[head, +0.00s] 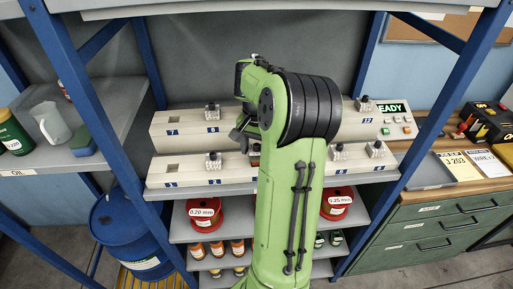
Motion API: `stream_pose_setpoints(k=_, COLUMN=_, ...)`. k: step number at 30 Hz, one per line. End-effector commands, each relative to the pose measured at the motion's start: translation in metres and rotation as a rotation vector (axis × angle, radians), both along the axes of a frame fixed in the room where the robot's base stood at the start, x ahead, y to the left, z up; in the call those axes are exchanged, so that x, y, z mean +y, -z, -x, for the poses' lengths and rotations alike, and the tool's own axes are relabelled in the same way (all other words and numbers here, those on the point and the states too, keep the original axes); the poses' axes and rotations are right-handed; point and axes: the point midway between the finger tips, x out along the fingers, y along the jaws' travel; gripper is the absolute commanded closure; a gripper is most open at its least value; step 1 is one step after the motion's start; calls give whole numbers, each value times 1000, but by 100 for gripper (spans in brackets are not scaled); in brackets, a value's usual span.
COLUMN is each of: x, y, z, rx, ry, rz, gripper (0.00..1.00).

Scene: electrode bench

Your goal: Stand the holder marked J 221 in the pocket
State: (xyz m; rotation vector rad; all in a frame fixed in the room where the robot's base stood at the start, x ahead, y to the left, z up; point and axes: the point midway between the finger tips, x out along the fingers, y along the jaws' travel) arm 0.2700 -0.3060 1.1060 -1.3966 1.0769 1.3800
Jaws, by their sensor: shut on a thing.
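My gripper (241,136) shows only in part in the head view, as dark parts left of my green arm, at the front of the racks. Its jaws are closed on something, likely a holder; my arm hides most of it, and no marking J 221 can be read. Small grey holders stand in the upper rack (185,139), at the spot marked 8 (212,111) and at 12 (363,104). The lower rack (190,179) has holders at 2 (213,161) and two on the right (341,152).
Blue shelf posts (88,110) flank the racks. Red spools (206,214) and bottles stand on shelves below. A jug (50,125) is at left, a blue drum (130,235) below it. A yellow card (461,166) reading J 203 lies on the right bench.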

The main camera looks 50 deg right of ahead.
Motion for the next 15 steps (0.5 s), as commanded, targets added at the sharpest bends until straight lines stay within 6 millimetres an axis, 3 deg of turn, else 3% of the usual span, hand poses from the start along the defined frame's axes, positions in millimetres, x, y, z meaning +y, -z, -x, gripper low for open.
stream_pose_setpoints(k=15, x=0, y=13, z=0, rx=0, ry=0, rz=2, gripper=96)
